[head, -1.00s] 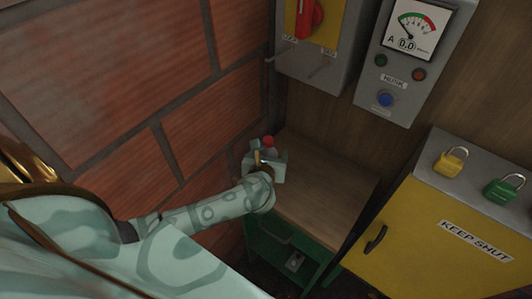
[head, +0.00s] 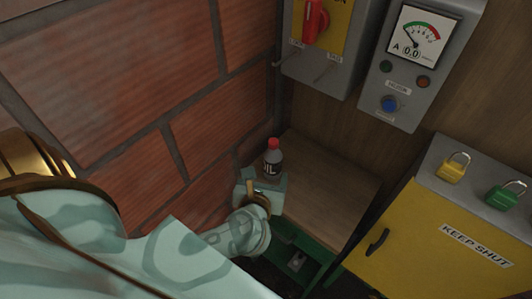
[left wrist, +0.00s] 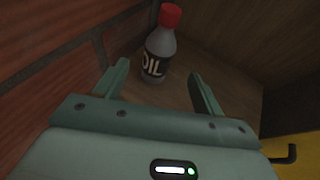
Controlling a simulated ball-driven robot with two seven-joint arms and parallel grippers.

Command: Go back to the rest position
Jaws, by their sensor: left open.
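My left gripper (head: 262,189) is open and empty at the left edge of a small wooden-topped bench. In the left wrist view its two fingers (left wrist: 160,88) stand apart, with nothing between them. An oil bottle (head: 272,160) with a red cap and a dark label stands upright on the bench top, just beyond the fingertips. It also shows in the left wrist view (left wrist: 158,50), clear of the fingers. My right gripper is not in view.
The wooden bench top (head: 325,195) is otherwise clear. A yellow cabinet (head: 415,235) marked KEEP SHUT stands to the right, with a yellow padlock (head: 452,170) and a green padlock (head: 503,196) on top. A meter box (head: 405,95) and a red-handled switch box (head: 330,65) hang behind. A brick wall (head: 130,100) rises at left.

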